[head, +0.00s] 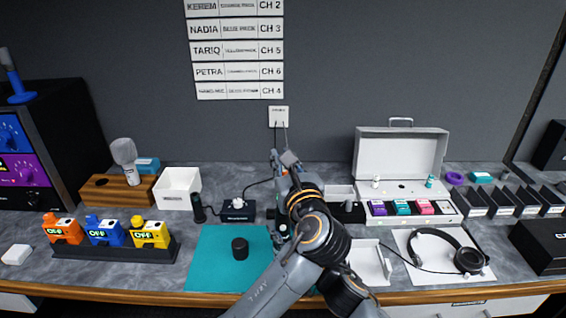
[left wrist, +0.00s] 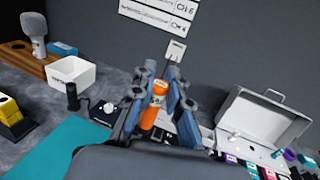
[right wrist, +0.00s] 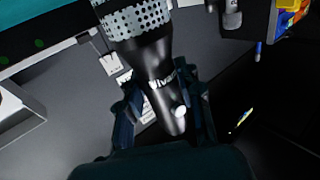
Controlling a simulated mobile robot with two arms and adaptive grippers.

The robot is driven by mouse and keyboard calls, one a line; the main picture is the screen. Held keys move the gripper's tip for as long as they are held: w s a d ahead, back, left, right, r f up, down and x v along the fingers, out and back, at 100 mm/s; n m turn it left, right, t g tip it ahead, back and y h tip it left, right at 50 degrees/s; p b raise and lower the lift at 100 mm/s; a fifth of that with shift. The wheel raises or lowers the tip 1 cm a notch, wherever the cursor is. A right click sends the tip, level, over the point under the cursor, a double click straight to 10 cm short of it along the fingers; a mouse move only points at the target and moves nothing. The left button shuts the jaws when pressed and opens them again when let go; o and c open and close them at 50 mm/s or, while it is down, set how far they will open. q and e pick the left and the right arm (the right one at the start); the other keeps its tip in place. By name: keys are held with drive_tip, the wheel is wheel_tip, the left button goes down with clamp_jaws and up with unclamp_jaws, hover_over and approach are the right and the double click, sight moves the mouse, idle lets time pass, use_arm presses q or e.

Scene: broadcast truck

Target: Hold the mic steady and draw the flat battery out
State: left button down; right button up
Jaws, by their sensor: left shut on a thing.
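An orange cylindrical battery (left wrist: 150,117) stands between the fingers of my left gripper (left wrist: 156,88), which is shut on it. A black handheld mic (right wrist: 158,60) with a silver mesh head fills the right wrist view, its head at the top of the picture. My right gripper (right wrist: 164,97) has its fingers on both sides of the handle and appears shut on it. In the head view my arm covers most of the mic and battery. A short black cylinder (head: 240,249) stands on the teal mat (head: 210,262).
Orange, blue and yellow packs (head: 107,233) sit in a rack at left. A white box (head: 177,188) and a wooden mic stand (head: 105,190) are behind. An open case (head: 400,155) with coloured packs and headphones (head: 468,259) are at right. The mat's left part is clear.

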drive_tip(key=o, duration=0.3)
drive_tip(key=shift+o, duration=0.2)
